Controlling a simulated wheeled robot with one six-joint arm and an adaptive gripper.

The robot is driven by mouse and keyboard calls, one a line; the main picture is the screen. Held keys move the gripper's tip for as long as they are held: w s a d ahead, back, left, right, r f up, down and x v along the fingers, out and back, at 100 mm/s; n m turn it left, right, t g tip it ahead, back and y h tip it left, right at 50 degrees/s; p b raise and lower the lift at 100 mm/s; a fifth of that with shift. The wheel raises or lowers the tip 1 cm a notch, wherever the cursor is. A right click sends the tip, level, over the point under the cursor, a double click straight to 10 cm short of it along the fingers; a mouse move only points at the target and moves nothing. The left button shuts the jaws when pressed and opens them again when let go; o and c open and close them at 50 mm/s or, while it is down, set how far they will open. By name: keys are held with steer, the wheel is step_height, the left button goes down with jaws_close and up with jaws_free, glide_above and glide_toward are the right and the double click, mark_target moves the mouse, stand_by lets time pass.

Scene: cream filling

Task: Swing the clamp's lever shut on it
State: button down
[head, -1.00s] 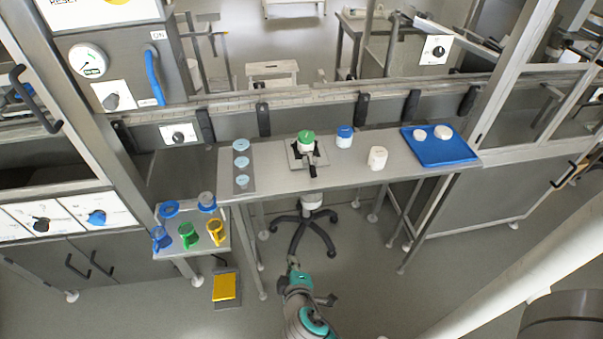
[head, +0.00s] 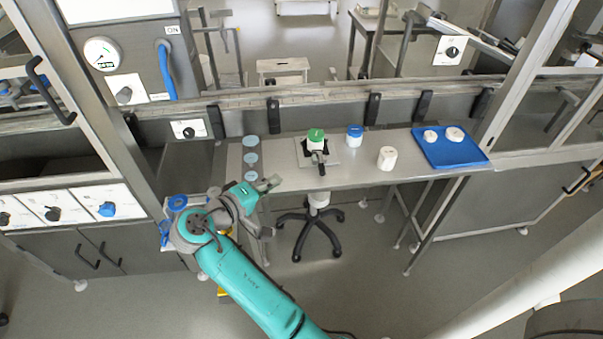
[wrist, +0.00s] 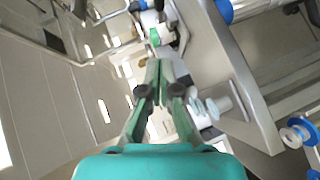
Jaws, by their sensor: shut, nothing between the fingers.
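A white jar with a green lid (head: 316,137) stands upright in the clamp (head: 332,157), a light plate with dark jaws on the bench. The clamp's lever (head: 321,168) has a dark handle pointing toward the bench's front edge; I cannot tell whether it is fully open. My gripper (head: 275,182) is shut and empty, left of the clamp near the bench's front edge, apart from the lever. In the wrist view, my gripper's fingers (wrist: 159,68) are together, and the green lid (wrist: 155,37) shows just beyond them.
A blue-lidded jar (head: 354,136) and a white container (head: 387,158) stand right of the clamp. A blue tray (head: 455,152) with white pieces is farther right. Pale discs (head: 250,159) lie at the bench's left end. My arm mostly hides the side shelf of cups.

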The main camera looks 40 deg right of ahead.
glide_toward(320, 169)
steer(key=w+d, duration=0.1)
steer(key=w, duration=0.1)
steer(key=w+d, duration=0.2)
steer(key=shift+w+d+f, duration=0.2)
steer(key=shift+f, duration=0.05)
steer(key=shift+s+d+f, duration=0.2)
steer(key=shift+s+d, duration=0.1)
steer(key=shift+d, duration=0.2)
steer(key=shift+s+d+f, duration=0.25)
steer(key=shift+s+d, duration=0.1)
steer(key=shift+d, duration=0.1)
steer(key=shift+s+d+f, duration=0.3)
steer(key=shift+s+d, duration=0.15)
steer(key=shift+d, duration=0.2)
steer(key=shift+s, duration=0.1)
